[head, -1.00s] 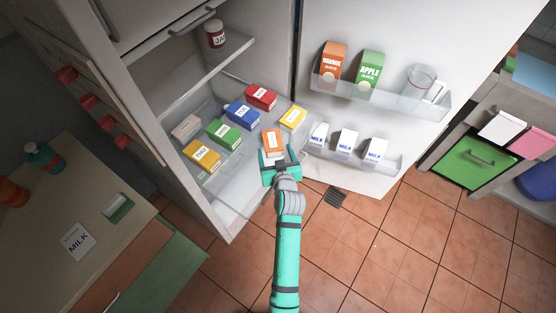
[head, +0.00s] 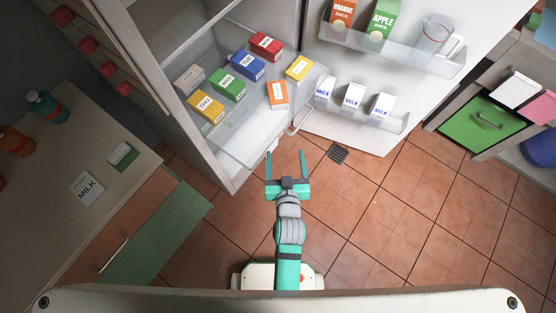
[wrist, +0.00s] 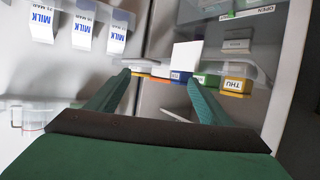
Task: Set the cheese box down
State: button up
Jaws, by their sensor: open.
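Several coloured boxes lie in the clear fridge drawer. No label reads cheese. My gripper (head: 285,153) is open and empty, below and apart from the orange box, outside the drawer. In the wrist view my spread fingers (wrist: 158,76) point at the drawer with nothing between them. The box marked THU (wrist: 237,85) shows there at the right.
The open fridge door at right holds milk cartons (head: 353,96), orange juice (head: 342,14), apple juice (head: 381,22) and a jug (head: 434,36). The tiled floor is clear.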

jog(key=s+a+r, duration=0.1)
jog(key=s+r, duration=0.4)
jog(key=s, duration=0.6)
jog(key=s+a+r+t, duration=0.1)
jog(key=s+r, duration=0.5)
jog(key=s, duration=0.5)
jog(key=shift+s+a+m+t, duration=0.15)
jog(key=shift+s+m+t, duration=0.15)
